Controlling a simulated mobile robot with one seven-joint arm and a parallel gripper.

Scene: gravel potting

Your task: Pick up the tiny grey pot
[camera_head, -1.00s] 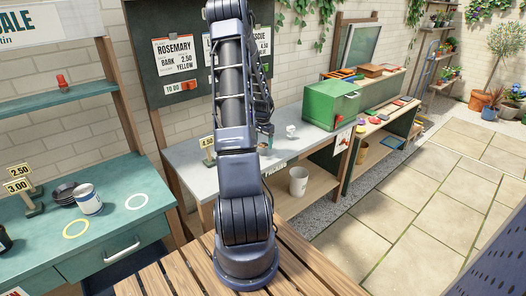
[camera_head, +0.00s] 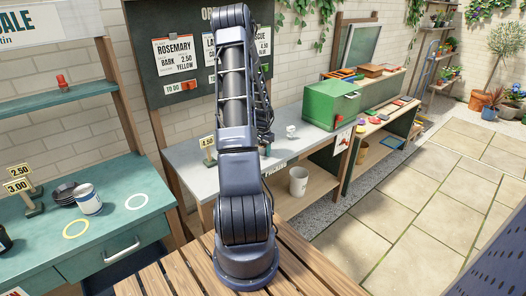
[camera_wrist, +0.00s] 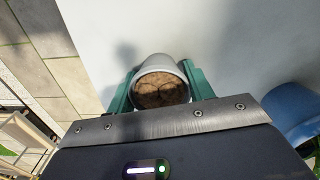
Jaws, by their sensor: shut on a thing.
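The tiny grey pot (camera_wrist: 184,70) shows in the wrist view, pale grey with a round rim and brown grainy fill inside. My gripper (camera_wrist: 161,82) has one green finger on each side of the pot and is shut on it. The pot's mouth faces the camera, and the pale grey counter lies behind it. I cannot tell for sure whether its base is clear of the counter. In the head view, my arm hides the held pot and most of the gripper.
A blue rounded vessel (camera_wrist: 292,112) is at the right of the wrist view. On the grey counter (camera_head: 190,152), a small whitish object (camera_head: 291,131) stands near a green box (camera_head: 331,104). A white bucket (camera_head: 299,180) sits on the shelf below. A price sign (camera_head: 208,146) stands left of my arm.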

